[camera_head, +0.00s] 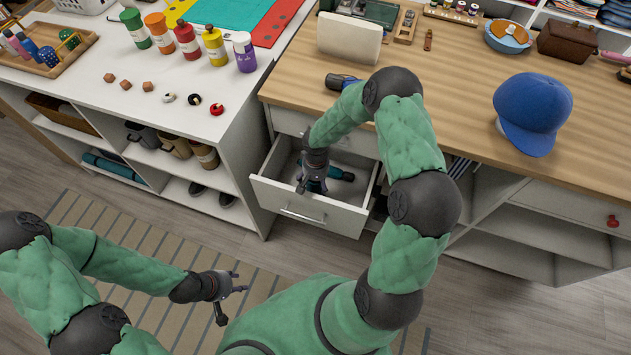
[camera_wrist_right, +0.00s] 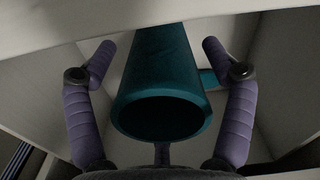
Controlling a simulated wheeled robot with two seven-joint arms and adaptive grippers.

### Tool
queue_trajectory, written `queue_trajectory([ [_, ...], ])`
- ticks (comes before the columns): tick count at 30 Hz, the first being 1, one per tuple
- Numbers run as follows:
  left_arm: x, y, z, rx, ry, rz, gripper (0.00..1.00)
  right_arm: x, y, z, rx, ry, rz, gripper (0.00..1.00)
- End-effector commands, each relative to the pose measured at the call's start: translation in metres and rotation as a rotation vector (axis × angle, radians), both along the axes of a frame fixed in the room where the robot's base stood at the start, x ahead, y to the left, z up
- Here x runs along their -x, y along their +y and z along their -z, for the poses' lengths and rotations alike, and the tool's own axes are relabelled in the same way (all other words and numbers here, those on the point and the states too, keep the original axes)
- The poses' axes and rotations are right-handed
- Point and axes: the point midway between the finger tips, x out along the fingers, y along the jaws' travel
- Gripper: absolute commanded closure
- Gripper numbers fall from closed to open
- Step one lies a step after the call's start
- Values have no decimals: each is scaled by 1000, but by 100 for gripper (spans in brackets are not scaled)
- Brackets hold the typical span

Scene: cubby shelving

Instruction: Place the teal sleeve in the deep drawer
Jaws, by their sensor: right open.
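The teal sleeve (camera_wrist_right: 162,95) is a hollow tube between the spread fingers of my right gripper (camera_wrist_right: 160,75) in the wrist view. Its open end faces the camera, and gaps show between it and both fingers. In the head view my right gripper (camera_head: 312,186) is inside the pulled-out drawer (camera_head: 300,207), open, and largely covers the sleeve. Another teal piece (camera_head: 341,174) lies beside it in the drawer; it also shows behind the right finger in the wrist view (camera_wrist_right: 209,79). My left gripper (camera_head: 235,290) is open and empty, above the striped rug, away from the drawer.
A white table (camera_head: 75,80) at left carries paint bottles (camera_head: 187,41). The rug (camera_head: 160,250) area is clear.

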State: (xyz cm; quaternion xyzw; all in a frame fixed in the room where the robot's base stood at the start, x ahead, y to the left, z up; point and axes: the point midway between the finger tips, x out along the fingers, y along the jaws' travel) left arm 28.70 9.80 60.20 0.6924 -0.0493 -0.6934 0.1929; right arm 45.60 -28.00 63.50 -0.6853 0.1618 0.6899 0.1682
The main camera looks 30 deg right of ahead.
Motion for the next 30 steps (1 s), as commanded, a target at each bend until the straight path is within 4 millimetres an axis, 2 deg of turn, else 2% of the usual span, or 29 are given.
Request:
queue_trajectory([
  [9, 0, 0, -27, 0, 0, 0, 60, -1, -1, -65, 1, -3, 1, 17],
  [15, 0, 0, -39, 0, 0, 0, 60, -1, -1, -99, 1, -3, 0, 17],
  [21, 0, 0, -44, 0, 0, 0, 60, -1, -1, -117, 0, -1, 1, 17],
  [30, 0, 0, -45, 0, 0, 0, 60, -1, -1, -120, 0, 0, 0, 17],
])
